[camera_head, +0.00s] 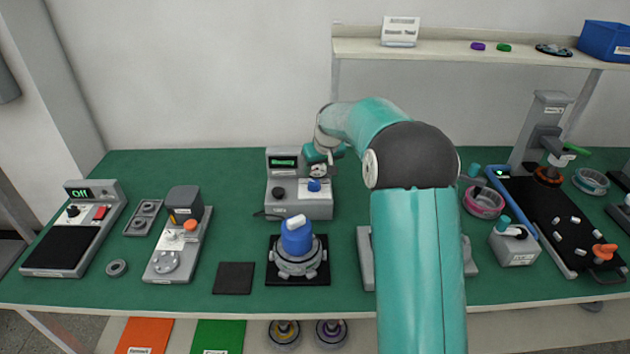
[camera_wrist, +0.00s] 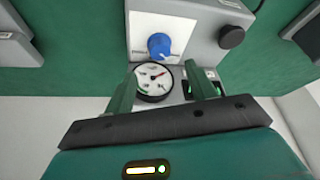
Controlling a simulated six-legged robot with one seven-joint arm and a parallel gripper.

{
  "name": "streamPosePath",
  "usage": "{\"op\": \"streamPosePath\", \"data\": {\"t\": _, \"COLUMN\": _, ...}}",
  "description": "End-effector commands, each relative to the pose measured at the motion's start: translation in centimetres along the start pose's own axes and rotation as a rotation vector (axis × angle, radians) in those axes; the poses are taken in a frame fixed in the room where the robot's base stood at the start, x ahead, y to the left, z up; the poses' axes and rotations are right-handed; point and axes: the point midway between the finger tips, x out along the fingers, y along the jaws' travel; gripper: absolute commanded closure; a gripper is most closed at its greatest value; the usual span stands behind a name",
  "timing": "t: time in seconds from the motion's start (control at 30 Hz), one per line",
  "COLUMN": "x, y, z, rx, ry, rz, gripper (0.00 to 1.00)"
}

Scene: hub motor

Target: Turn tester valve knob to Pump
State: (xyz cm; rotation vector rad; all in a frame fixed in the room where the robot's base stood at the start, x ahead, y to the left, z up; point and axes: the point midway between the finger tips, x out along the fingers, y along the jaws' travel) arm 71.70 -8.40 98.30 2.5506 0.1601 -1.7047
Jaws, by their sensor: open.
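The tester (camera_head: 300,208) is a grey box near the back middle of the green table, with a lit green display (camera_head: 284,162). Its blue valve knob (camera_head: 314,185) sits on the front right; the wrist view shows the knob (camera_wrist: 160,45) on a white label plate, with a pale pointer mark toward the picture's lower right. The label words are too small to read. In the head view, my gripper (camera_head: 320,157) is above the tester's right side.
A black knob (camera_wrist: 231,37) is on the same tester. A blue-topped motor (camera_head: 297,238) stands on a black mat in front of the tester. My arm covers part of the table to the right. A shelf (camera_head: 450,48) is behind.

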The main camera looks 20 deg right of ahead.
Motion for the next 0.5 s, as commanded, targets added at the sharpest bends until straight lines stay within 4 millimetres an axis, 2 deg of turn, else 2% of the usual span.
{"op": "streamPosePath", "data": {"t": 0.03, "x": 1.2, "y": 0.0, "z": 0.1, "rx": 0.0, "ry": -0.003, "rz": -0.001, "gripper": 0.44}}
{"op": "streamPosePath", "data": {"t": 0.23, "x": 5.0, "y": -0.1, "z": 0.1, "rx": -0.001, "ry": -0.003, "rz": -0.001, "gripper": 0.44}}
{"op": "streamPosePath", "data": {"t": 0.33, "x": 6.3, "y": -0.1, "z": 0.0, "rx": 0.0, "ry": -0.001, "rz": -0.001, "gripper": 0.44}}
{"op": "streamPosePath", "data": {"t": 0.5, "x": 7.5, "y": -0.1, "z": 0.0, "rx": 0.0, "ry": -0.001, "rz": 0.0, "gripper": 0.44}}
